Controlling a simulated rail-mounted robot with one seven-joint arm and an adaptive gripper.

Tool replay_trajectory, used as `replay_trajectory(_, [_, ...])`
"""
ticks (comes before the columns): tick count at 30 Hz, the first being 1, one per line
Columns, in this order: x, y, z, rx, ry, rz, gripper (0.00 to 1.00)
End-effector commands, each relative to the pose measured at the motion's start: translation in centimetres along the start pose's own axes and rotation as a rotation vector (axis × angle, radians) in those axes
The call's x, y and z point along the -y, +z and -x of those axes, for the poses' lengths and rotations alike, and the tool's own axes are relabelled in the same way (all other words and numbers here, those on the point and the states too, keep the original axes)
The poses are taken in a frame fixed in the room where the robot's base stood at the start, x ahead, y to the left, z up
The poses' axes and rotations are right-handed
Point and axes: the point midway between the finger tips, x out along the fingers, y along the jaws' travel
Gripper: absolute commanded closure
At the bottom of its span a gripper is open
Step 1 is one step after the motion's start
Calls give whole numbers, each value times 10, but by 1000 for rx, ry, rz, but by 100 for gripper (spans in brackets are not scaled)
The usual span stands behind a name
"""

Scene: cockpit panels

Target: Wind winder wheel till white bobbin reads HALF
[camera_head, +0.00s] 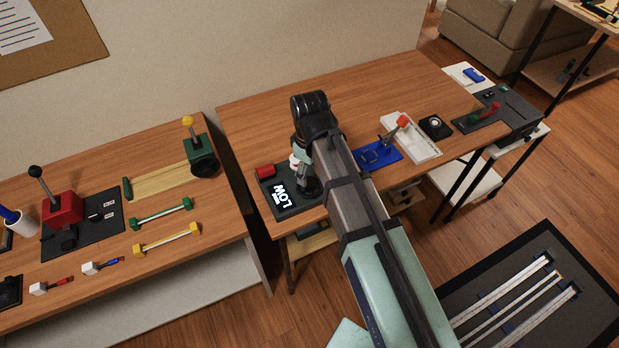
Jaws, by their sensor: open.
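The winder stands on a dark base plate (294,203) at the left front corner of the middle table. A display on the plate reads LOW (279,193). A small white part (293,160), perhaps the white bobbin, shows just left of my arm's end. My gripper (309,191) points down over the right part of the plate and is open. The winder wheel cannot be made out; my wrist and arm cover that area. I cannot tell whether the fingers touch anything.
Right of my arm are a blue tray (380,157), a white tray (425,150) and a black unit with a round white top (435,124). The left table (85,175) carries levers and handles. The middle table's back is clear.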

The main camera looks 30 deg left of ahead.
Motion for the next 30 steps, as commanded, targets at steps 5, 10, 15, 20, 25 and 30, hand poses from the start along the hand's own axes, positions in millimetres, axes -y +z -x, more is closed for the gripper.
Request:
replay_trajectory(5, [0, 1, -25, 2, -2, 0, 36])
replay_trajectory(10, [0, 0, -40, 1, -1, 0, 36])
replay_trajectory(15, [0, 0, -48, 0, 0, 0, 36])
replay_trajectory(20, [0, 0, -49, 0, 0, 0, 36])
replay_trajectory(25, [0, 0, -49, 0, 0, 0, 47])
replay_trajectory(30, [0, 0, -49, 0, 0, 0, 96])
